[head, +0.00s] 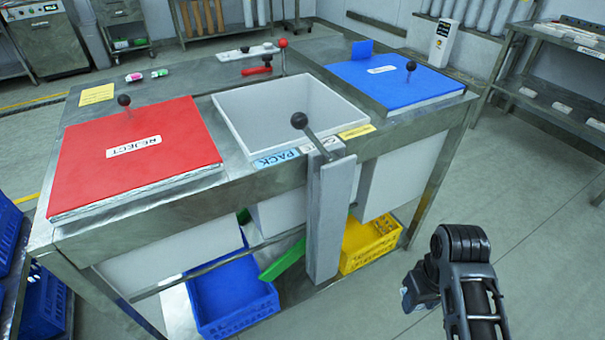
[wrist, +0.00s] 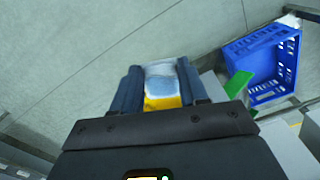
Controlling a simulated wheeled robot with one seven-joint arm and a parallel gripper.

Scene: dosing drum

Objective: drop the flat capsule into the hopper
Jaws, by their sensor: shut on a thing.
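My gripper (wrist: 163,88) is shut on a small capsule (wrist: 161,82), pale white-blue at one end and yellow at the other, seen between the two dark fingers in the wrist view. In the head view my arm is at the lower right, beside the bench and over the floor; the capsule cannot be made out there. An open white hopper (head: 290,106) with a PACK label is in the middle of the bench, well left of and above my arm in the picture. It looks empty. A lever with a black knob (head: 299,121) stands at its front edge.
A red REJECT lid (head: 133,158) lies left of the hopper, a blue lid (head: 391,80) right. Two small capsules (head: 147,76) lie at the bench's back left. Below are a blue crate (head: 234,296), a yellow crate (head: 369,243) and a green chute (head: 284,260). Floor at right is clear.

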